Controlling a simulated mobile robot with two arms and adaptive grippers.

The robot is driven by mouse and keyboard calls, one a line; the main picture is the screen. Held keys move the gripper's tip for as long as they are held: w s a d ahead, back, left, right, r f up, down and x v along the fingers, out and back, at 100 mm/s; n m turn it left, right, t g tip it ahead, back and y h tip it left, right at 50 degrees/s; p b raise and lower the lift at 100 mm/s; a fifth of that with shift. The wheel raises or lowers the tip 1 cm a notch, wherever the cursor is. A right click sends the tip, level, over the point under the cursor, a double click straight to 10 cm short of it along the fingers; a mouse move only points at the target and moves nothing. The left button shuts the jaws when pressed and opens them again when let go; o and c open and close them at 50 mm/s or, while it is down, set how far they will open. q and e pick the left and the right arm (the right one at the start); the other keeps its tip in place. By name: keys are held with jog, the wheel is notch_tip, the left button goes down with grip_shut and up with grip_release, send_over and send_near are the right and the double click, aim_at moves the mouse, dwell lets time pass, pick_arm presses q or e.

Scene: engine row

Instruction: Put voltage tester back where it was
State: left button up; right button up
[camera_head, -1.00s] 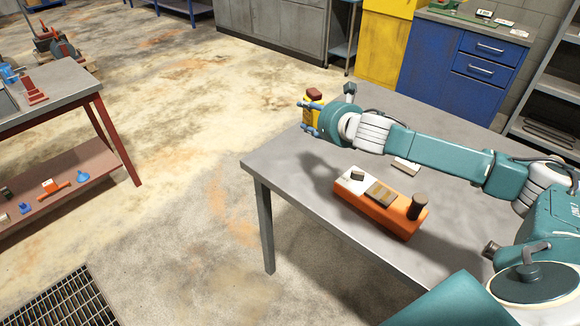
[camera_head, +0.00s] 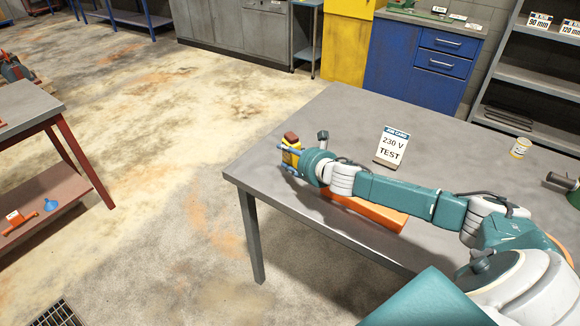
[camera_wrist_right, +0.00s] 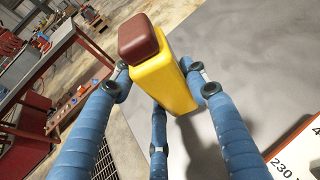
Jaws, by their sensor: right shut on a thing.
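The voltage tester is a yellow block with a dark red-brown cap. My right gripper (camera_head: 286,158) is shut on the voltage tester (camera_head: 292,143), near the left edge of the grey table (camera_head: 340,110) in the head view. In the right wrist view the yellow tester (camera_wrist_right: 165,78) sits between the blue fingers (camera_wrist_right: 160,95), cap toward the camera. The grey tabletop and the floor show behind it. An orange block (camera_head: 378,214) lies on the table, partly hidden behind my right arm. My left gripper is not in view.
A job card reading "230 V TEST" (camera_head: 392,147) stands on the table. A yellow-and-white can (camera_head: 520,148) and a dark green tool (camera_head: 563,181) are at the right. A red-framed workbench (camera_head: 30,108) stands at the left, with open floor between.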

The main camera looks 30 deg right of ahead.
jog(key=shift+f, duration=0.25)
notch_tip(320, 180, down, 4)
jog(key=shift+r, duration=0.15)
jog(key=o, duration=1.5)
jog(key=shift+f, duration=0.2)
jog(key=shift+c, duration=0.2)
